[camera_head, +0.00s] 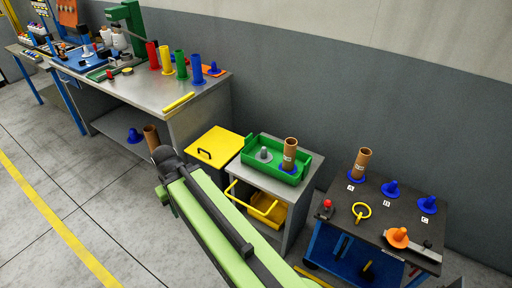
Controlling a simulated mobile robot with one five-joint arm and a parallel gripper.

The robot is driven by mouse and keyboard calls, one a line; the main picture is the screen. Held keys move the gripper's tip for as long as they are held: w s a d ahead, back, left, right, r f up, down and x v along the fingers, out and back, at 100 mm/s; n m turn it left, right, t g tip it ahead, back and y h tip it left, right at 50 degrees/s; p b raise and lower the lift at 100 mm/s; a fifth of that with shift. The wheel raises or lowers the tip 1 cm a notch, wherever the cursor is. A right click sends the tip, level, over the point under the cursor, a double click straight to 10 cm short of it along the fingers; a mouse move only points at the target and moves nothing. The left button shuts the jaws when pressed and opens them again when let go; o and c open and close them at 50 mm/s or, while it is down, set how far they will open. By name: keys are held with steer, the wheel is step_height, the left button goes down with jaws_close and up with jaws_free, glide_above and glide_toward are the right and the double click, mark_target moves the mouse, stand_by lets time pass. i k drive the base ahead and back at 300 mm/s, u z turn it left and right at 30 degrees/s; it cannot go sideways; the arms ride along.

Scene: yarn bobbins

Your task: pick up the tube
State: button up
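Three brown cardboard tubes show. One tube (290,155) stands upright in the green tray (308,163) on the grey cabinet. A second tube (362,163) stands on a blue base at the spot marked A on the dark table (345,205). A third tube (152,138) shows just beyond the far end of my green arm, by the workbench; its lower part is hidden by the arm. I cannot tell what it rests on or whether anything holds it. My arm reaches from the bottom middle toward the upper left. Its dark end joint shows, but no gripper fingers are visible.
The workbench (140,92) carries red, yellow, green and blue upright pieces. A yellow-topped box (214,145) stands left of the cabinet. The floor at left is clear.

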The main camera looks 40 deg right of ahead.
mark_target(290, 143)
steer(key=i, duration=1.5)
steer(key=z, duration=0.6)
